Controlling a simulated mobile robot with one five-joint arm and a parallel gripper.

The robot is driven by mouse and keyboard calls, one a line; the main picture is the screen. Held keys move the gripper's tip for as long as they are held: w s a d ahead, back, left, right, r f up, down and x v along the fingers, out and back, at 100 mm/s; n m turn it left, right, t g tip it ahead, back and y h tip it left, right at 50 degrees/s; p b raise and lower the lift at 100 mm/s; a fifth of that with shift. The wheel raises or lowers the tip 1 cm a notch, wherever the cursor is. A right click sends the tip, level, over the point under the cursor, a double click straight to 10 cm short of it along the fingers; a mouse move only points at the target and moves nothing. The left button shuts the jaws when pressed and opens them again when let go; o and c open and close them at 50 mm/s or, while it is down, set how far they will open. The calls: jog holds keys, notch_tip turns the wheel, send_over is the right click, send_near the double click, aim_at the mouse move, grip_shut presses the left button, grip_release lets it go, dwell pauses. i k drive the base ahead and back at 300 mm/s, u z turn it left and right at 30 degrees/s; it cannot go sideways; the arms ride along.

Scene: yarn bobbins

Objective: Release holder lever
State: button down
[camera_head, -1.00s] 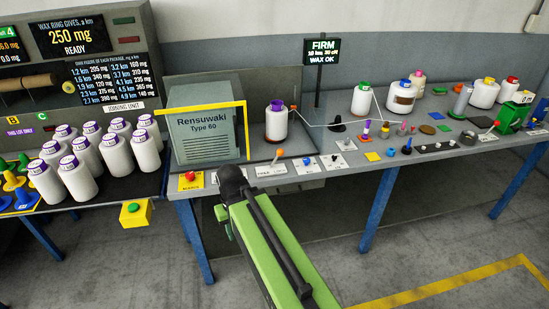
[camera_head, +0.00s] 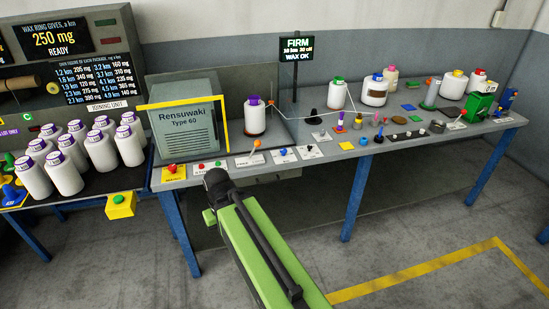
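A lever with an orange knob (camera_head: 257,143) stands at the front edge of the bench, in front of a white bobbin with a purple top (camera_head: 254,117). It leans a little to the right. A white label plate (camera_head: 250,160) lies at its foot; its print is too small to read surely. My green arm reaches up from the bottom, and its dark far end (camera_head: 215,180) is in front of the bench edge, left of and below the lever, apart from it in the picture. My gripper's fingers are hidden or not distinguishable.
The grey Rensuwaki Type 60 machine (camera_head: 187,117) with a yellow bar stands left of the lever. Red and green buttons (camera_head: 209,165) and blue and red knobs (camera_head: 283,151) flank the lever. A sign (camera_head: 297,48) reads FIRM, WAX OK. White bobbins (camera_head: 64,174) stand at left.

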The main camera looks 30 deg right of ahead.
aim_at(257, 143)
jog(key=z, duration=0.05)
jog(key=k, duration=0.25)
jog(key=u, duration=0.4)
jog(key=i, duration=1.25)
jog(key=z, duration=0.1)
